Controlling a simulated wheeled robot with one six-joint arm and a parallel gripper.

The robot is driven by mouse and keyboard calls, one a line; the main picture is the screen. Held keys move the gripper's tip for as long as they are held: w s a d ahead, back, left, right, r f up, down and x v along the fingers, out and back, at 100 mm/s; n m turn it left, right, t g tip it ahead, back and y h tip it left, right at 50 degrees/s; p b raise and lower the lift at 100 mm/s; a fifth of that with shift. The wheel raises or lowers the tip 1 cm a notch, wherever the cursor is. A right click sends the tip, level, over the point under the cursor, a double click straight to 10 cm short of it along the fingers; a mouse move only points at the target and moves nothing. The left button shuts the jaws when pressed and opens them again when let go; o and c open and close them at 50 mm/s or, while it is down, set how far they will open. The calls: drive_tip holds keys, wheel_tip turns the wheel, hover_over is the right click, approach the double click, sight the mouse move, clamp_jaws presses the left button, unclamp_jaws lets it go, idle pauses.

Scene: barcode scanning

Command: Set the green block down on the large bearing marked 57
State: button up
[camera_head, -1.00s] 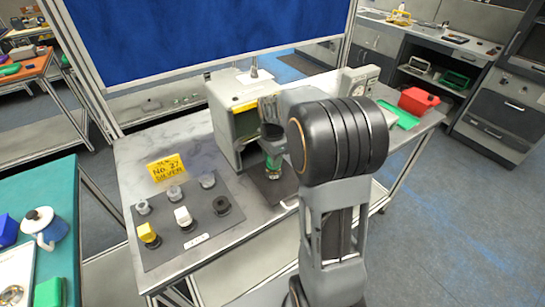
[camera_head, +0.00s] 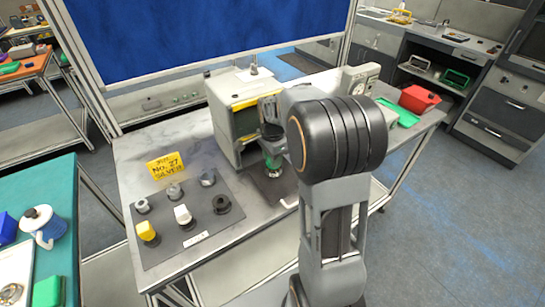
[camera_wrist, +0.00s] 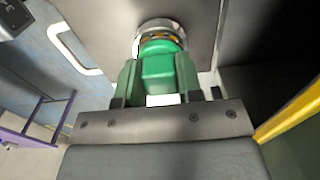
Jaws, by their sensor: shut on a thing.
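My gripper (camera_wrist: 158,82) is shut on the green block (camera_wrist: 160,68) in the wrist view, one finger on each side. A silver ring with orange parts inside (camera_wrist: 158,26) shows just beyond the block, looking like a bearing. I cannot tell whether block and ring touch, and no number is readable on it. In the head view my gripper (camera_head: 272,148) is in front of the grey box-like machine, above a small dark mat (camera_head: 272,186). Several bearings stand on the larger dark mat (camera_head: 190,253), among them a dark one (camera_head: 221,204). I cannot read a 57 there.
A yellow sign reading No. 27 silver (camera_head: 165,168) stands behind. The grey machine (camera_head: 224,120) is close behind my gripper. A red bin (camera_head: 418,99) is at right.

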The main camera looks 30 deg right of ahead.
drive_tip(key=shift+f, duration=0.25)
idle(0.3)
drive_tip(key=o, duration=1.1)
drive_tip(key=shift+o, duration=0.3)
drive_tip(key=shift+o, duration=1.2)
